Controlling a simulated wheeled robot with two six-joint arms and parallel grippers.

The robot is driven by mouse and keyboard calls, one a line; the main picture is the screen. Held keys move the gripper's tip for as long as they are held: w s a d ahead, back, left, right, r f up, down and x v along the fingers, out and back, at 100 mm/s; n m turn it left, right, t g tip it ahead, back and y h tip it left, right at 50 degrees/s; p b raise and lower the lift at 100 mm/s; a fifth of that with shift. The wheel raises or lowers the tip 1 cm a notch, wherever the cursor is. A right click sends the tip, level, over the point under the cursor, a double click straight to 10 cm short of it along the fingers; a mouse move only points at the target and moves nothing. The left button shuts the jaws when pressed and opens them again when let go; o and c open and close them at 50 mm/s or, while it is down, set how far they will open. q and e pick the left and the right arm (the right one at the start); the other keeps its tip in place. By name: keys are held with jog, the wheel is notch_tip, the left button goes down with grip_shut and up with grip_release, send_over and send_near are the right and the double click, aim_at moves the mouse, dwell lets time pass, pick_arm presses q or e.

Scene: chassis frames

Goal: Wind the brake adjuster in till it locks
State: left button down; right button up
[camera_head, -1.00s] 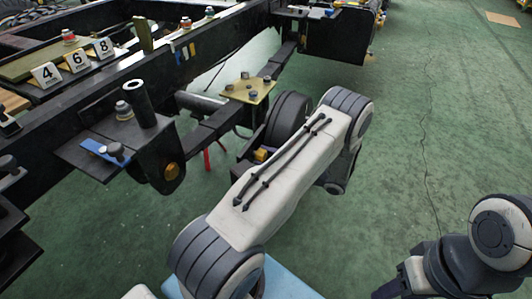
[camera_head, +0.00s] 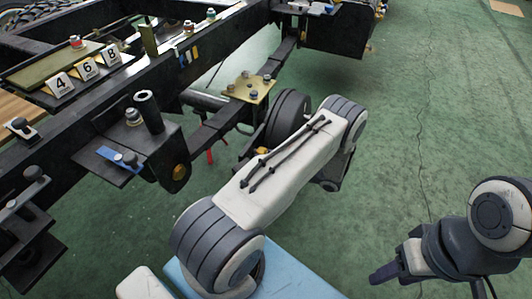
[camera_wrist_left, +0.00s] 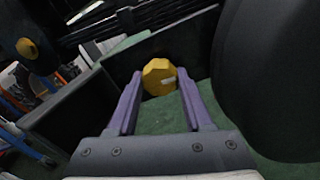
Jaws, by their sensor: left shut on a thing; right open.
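In the head view my white left arm covers that gripper. A small yellow piece (camera_head: 262,151) shows beside the arm there, but I cannot tell if it is the same knob. My right gripper (camera_head: 385,273) is open and empty at the lower right, away from the frame.
The black chassis frame (camera_head: 205,50) runs across the left and back. A dark round drum (camera_head: 290,112) stands behind my left arm. A bracket (camera_head: 128,165) with a blue-handled tool, a brass plate (camera_head: 250,88) and number cards (camera_head: 87,69) are nearby. Green floor (camera_head: 400,130) is clear at right.

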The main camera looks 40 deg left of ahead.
pick_arm(q)
jog(key=shift+m, duration=1)
jog(key=shift+f, duration=0.1)
jog(key=shift+c, duration=1.5)
grip_release()
jog(key=p+v, duration=0.2)
jog(key=v, duration=0.8)
jog(key=shift+d, duration=0.3)
